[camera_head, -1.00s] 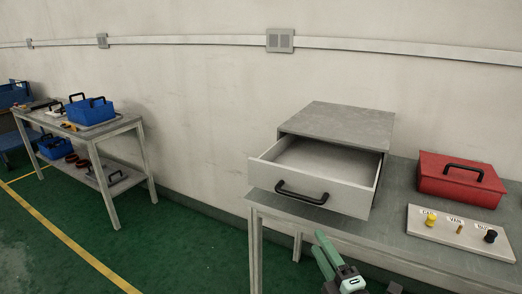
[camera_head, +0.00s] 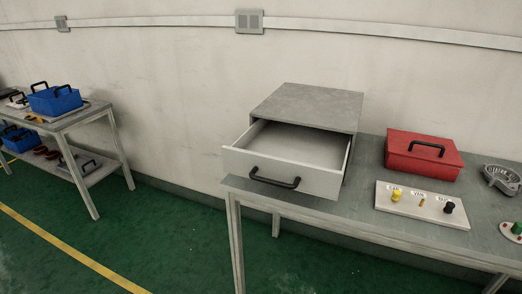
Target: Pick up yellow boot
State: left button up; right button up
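The yellow boot (camera_head: 396,195) is a small yellow piece standing at the left end of a light board (camera_head: 410,211) on the grey workbench (camera_head: 345,213). A small brass-coloured piece (camera_head: 421,200) stands in the middle of the board and a black piece (camera_head: 448,207) at its right end. Small labels sit behind the pieces. Neither of my grippers shows in the head view now.
A grey cabinet (camera_head: 308,103) with its drawer (camera_head: 290,178) pulled open stands left of the board. A red box (camera_head: 397,163) with a black handle lies behind the board. A grey metal part (camera_head: 503,179) is at the right. Another table (camera_head: 84,118) with blue boxes stands far left.

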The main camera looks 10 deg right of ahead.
aim_at(396, 194)
jog(key=z, duration=1.4)
